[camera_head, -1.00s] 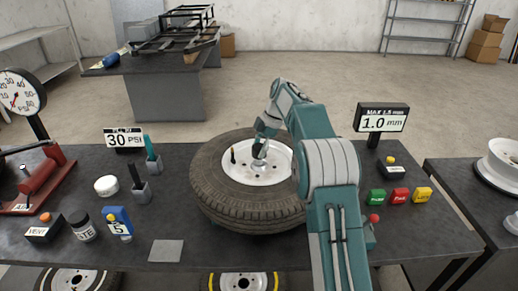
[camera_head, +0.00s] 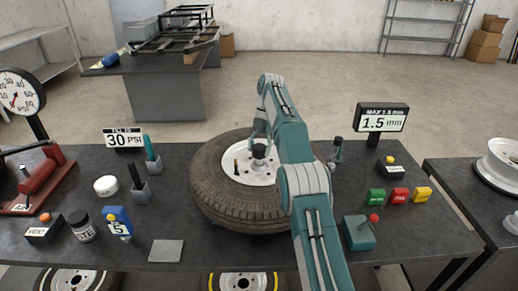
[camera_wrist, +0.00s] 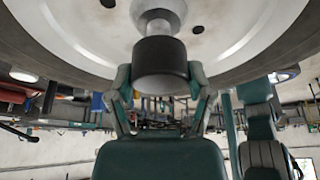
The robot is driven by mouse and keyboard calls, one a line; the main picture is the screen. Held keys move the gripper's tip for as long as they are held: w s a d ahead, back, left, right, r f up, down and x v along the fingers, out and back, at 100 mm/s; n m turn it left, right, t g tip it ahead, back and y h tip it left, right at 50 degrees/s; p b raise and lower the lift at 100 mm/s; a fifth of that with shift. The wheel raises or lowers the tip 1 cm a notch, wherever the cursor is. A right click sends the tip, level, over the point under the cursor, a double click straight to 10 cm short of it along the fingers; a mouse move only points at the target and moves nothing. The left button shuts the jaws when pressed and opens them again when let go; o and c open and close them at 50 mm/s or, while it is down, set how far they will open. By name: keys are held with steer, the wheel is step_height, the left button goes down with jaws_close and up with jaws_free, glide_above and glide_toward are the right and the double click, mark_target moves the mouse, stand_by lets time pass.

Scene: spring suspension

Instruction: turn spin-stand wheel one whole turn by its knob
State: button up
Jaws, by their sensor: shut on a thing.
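The wheel (camera_head: 215,203) is a black tire on a white rim, lying flat on the spin stand at the middle of the bench. A black knob (camera_head: 259,151) stands up from the rim's inner part. In the wrist view the knob (camera_wrist: 160,62) is a black cylinder on a metal stem fixed to the white rim. My gripper (camera_head: 259,140) is shut on the knob, with one finger on each side of it. A small dark post (camera_head: 236,166) stands on the rim left of the knob. My arm hides the right part of the wheel.
A black-topped probe (camera_head: 337,150) stands right of the tire. A teal box with a red-knobbed lever (camera_head: 373,218) is at the front right. Green, red and yellow blocks lie behind it.

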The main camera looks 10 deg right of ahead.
steer(key=shift+w+f+n, duration=0.1)
steer(key=shift+n, duration=0.2)
stand_by(0.4)
steer(key=o, duration=1.3)
